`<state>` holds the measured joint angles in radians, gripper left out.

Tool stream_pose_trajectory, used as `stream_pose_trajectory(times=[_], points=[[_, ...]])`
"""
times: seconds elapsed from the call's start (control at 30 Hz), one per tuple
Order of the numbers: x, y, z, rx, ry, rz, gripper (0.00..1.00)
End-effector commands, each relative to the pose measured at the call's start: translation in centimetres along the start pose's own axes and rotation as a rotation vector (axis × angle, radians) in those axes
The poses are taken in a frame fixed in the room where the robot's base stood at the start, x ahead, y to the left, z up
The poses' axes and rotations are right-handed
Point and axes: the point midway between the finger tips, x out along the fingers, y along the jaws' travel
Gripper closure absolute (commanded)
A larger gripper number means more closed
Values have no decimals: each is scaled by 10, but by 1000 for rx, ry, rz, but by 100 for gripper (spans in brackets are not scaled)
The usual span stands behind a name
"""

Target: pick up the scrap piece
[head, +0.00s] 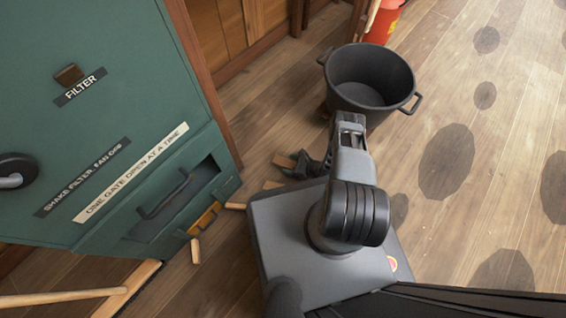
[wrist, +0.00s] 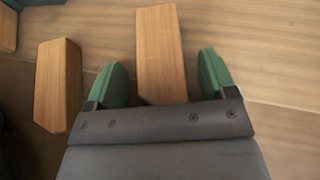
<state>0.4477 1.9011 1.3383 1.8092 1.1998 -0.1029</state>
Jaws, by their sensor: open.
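My gripper (wrist: 160,62) is open, low over the floor, with its two green fingers apart. In the wrist view a wooden scrap piece (wrist: 161,48) lies between the fingers, with a gap on each side; its near end is hidden by the gripper body. A second wooden piece (wrist: 59,88) lies outside the left finger. In the head view my gripper (head: 304,164) is partly hidden by my arm. Wooden pieces (head: 284,161) and (head: 272,185) lie by it; I cannot tell which is the one between the fingers.
A green filter cabinet (head: 110,130) with an open slot stands at the left. More wooden pieces lie by its base, such as one piece (head: 195,250). A black bucket (head: 368,95) stands beyond my gripper, with a red container (head: 383,22) behind. The floor at right is clear, with dark patches.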

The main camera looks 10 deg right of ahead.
Motion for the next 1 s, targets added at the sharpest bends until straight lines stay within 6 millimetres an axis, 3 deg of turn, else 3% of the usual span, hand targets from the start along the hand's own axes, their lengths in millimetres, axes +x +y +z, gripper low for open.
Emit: stream_pose_trajectory(times=[0.2, 0.77, 1.0], points=[[-1, -1, 0, 1, 0, -2, 24], [0, 0, 0, 0, 0, 1, 77], [0, 0, 1, -1, 0, 1, 78]])
